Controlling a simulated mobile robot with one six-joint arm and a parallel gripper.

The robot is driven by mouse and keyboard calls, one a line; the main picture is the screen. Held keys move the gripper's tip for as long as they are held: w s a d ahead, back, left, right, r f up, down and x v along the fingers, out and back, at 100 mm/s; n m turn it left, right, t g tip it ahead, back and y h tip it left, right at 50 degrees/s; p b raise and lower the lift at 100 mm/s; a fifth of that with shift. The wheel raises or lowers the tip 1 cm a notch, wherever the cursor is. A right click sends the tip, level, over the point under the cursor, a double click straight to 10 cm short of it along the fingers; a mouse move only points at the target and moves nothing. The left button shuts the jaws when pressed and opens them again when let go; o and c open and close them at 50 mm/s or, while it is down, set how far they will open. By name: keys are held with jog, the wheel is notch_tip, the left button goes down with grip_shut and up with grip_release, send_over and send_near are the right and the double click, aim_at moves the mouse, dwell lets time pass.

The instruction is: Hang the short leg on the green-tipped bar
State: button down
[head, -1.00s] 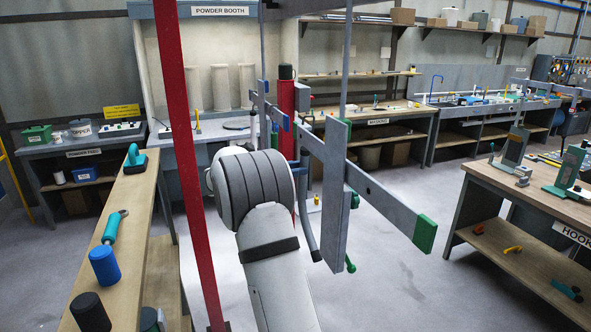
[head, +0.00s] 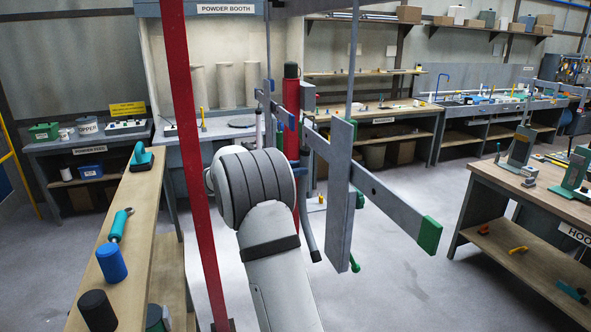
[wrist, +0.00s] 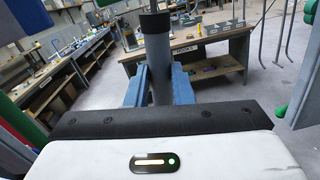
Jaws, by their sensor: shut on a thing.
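In the wrist view my gripper (wrist: 159,88) has its two blue fingers closed on the short leg (wrist: 156,52), a grey tube with a black end, standing roughly upright in the picture. The green-tipped bar (head: 392,208) is grey and slants down to the right, right of my arm. Nothing hangs near its green tip.
A grey upright plate (head: 340,195) crosses the bar.

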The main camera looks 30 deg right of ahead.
jog(key=shift+f+b, duration=0.55)
jog(key=shift+f, duration=0.6)
jog(key=c, duration=1.2)
grip_release()
jog(key=shift+a, duration=0.15)
jog(key=p+v, duration=0.2)
jog(key=v, duration=0.5)
jog(key=shift+w+a, duration=0.15)
jog(key=shift+a, duration=0.2)
dwell(0.4)
